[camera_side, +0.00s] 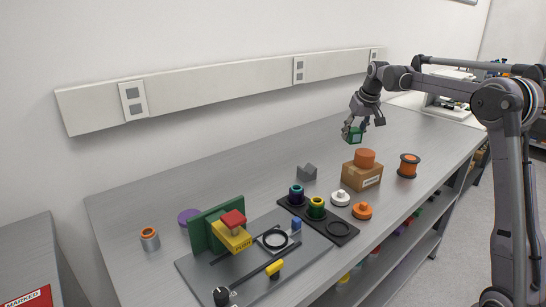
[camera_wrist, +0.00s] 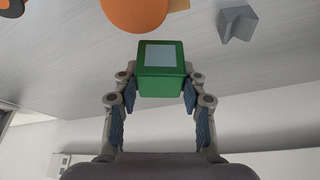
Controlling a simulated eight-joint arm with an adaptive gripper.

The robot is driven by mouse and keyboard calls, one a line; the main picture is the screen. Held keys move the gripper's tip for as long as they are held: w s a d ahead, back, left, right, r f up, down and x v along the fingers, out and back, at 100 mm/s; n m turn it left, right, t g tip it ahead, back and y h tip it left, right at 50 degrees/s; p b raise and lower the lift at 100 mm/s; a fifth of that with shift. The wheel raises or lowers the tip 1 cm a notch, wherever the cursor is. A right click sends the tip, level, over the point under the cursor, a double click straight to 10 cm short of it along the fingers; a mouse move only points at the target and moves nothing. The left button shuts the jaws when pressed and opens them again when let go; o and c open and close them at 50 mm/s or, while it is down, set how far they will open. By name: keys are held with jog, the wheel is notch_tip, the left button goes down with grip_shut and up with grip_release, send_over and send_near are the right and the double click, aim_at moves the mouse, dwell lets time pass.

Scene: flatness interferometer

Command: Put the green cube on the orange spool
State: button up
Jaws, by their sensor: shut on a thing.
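The green cube (camera_side: 354,136) is held between the fingers of my gripper (camera_side: 362,124), above the grey bench in the side view. In the wrist view the green cube (camera_wrist: 160,80) has a pale square on one face, and both fingertips of my gripper (camera_wrist: 160,92) press its sides. The orange spool (camera_side: 409,166) stands upright on the bench, to the right of and below the held cube, with dark material wound around its middle. The cube and the spool are well apart.
A cardboard box (camera_side: 360,177) with an orange disc (camera_side: 365,157) on top stands left of the spool. A grey angled block (camera_side: 307,172), white knob (camera_side: 340,198), orange knob (camera_side: 362,210) and black tray (camera_side: 342,239) lie nearer the camera. The bench behind the box is clear.

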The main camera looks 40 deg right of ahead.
jog(key=s+d+r+m+h, duration=0.1)
jog(key=s+d+r+m, duration=0.1)
jog(key=s+d, duration=0.9)
jog(key=s+d+r+m, duration=0.2)
jog(key=s+d, duration=0.7)
jog(key=s, duration=0.4)
send_near(409, 155)
jog(key=shift+w+d+f+g, duration=0.15)
jog(key=shift+w+f+g, duration=0.1)
jog(key=shift+w, duration=0.25)
jog(key=shift+w+d+f+g, duration=0.15)
jog(key=shift+w+d+f, duration=0.05)
jog(key=shift+w, duration=0.35)
jog(key=shift+f, duration=2)
jog(key=shift+f, duration=0.1)
jog(key=o, duration=1.3)
jog(key=shift+c, duration=0.2)
